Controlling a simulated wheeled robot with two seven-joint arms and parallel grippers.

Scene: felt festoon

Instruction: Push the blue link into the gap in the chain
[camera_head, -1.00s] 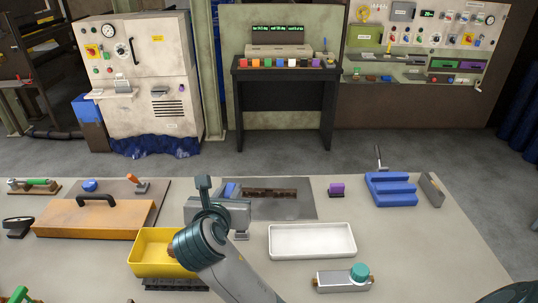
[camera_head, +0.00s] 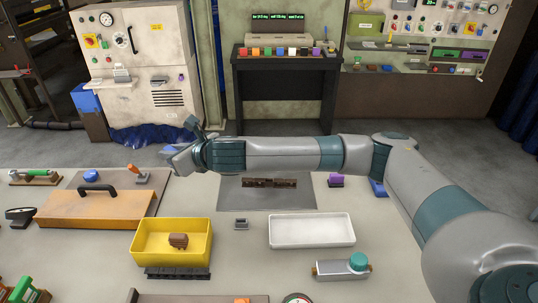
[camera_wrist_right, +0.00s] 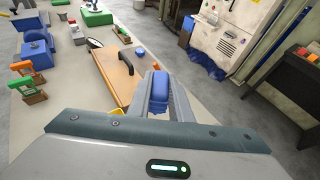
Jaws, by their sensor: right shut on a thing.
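The brown chain (camera_head: 282,183) lies on a dark grey plate (camera_head: 265,202) in the middle of the table, to the right of and nearer than the gripper. The gap in it is too small to tell clearly. My left gripper is not in view.
A yellow bin (camera_head: 141,251) with a brown piece (camera_head: 178,240) inside stands in front. A white tray (camera_head: 312,242), a small grey block (camera_head: 241,224) and a purple block (camera_head: 335,180) stand nearby. A wooden box with a black handle (camera_head: 97,189) is at the left.

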